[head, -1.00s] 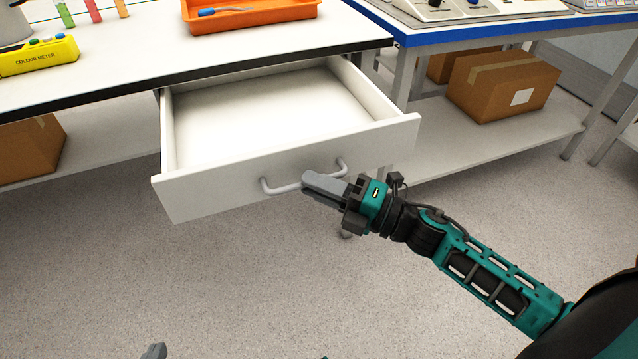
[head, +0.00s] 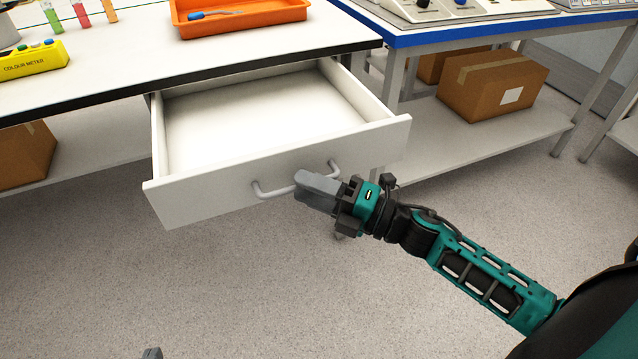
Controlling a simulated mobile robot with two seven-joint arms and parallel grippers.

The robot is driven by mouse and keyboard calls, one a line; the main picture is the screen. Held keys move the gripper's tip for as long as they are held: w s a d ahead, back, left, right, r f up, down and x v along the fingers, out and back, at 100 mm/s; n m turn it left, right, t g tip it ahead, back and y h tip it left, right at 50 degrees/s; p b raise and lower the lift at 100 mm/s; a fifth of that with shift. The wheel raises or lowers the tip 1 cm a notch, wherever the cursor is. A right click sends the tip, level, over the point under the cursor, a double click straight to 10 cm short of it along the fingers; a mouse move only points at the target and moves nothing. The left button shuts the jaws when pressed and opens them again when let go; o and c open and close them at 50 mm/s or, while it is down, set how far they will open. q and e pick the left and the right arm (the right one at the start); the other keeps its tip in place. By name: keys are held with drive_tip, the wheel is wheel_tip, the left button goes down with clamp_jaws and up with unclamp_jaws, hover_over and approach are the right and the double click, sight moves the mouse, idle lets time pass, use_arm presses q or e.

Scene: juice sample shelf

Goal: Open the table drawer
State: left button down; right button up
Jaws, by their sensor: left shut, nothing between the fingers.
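The white table drawer (head: 205,190) stands pulled out from under the white table (head: 105,83), and its inside is empty. Its curved grey handle (head: 275,192) is on the front panel. My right gripper (head: 312,188) is at the handle, with its grey fingers over the right-middle part of the bar. The fingers hide that part, and I cannot tell how firmly they close on it. Only a fingertip of my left gripper (head: 152,353) shows at the bottom edge, shut and empty, well away from the drawer.
An orange tray (head: 240,27) with a blue-handled tool and a yellow colour meter (head: 35,60) are on the tabletop. Cardboard boxes (head: 492,85) sit on the low shelf at the right, another (head: 25,155) at the left. The floor before the drawer is clear.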

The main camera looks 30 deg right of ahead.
use_arm(q)
drive_tip(key=shift+s+a, duration=0.1)
drive_tip(key=shift+s, duration=0.05)
use_arm(e)
drive_tip(key=v, duration=1.3)
